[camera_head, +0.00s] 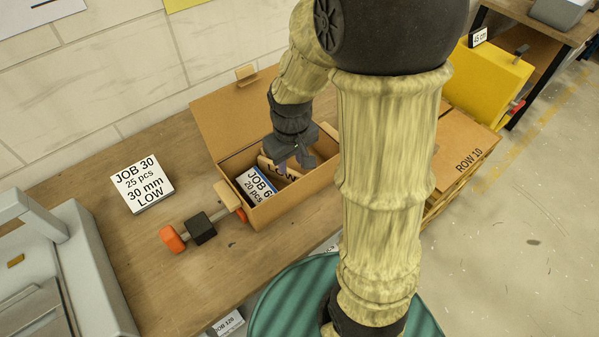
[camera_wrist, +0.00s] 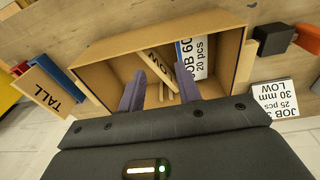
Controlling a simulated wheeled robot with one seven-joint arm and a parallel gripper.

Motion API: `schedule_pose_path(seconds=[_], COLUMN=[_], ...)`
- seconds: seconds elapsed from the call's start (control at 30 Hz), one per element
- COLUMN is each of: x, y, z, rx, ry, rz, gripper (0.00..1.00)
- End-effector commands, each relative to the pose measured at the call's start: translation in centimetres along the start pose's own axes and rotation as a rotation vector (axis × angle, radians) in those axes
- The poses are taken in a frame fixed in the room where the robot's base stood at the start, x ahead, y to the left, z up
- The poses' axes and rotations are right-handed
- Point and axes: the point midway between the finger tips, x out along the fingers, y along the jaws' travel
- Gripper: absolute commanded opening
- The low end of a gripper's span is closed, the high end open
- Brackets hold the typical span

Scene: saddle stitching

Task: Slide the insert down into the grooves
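The insert (camera_head: 267,165), a light wooden piece marked LOW, is inside an open cardboard box (camera_head: 267,216). In the wrist view the insert (camera_wrist: 158,62) lies slanted across the box (camera_wrist: 110,50), near its middle. I cannot tell whether it sits in any grooves; none show clearly. My gripper (camera_head: 293,160) is over the box with its fingers reaching down into it. In the wrist view the two purple fingers of my gripper (camera_wrist: 160,82) stand apart, with the insert's slanted end between or just beyond them. Contact is not clear.
A JOB 30 card (camera_head: 142,184) lies on the wooden bench (camera_head: 150,260), near an orange-ended tool (camera_head: 185,234). In the wrist view a TALL piece (camera_wrist: 52,95) lies outside the box beside blue and red pieces.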

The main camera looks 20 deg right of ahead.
Motion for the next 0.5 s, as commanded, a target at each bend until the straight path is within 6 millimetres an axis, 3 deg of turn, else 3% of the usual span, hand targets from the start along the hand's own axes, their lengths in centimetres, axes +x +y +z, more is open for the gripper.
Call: schedule_pose_path(seconds=[0.1,0.2,0.5], x=[-1.4,-1.8,-2.0], y=[-0.8,-1.3,-1.5], z=[3.3,5.0,5.8], rx=[0.153,0.24,0.286], ry=[0.07,0.108,0.125], rz=[0.004,0.003,0.001], gripper=[0.34,0.34,0.34])
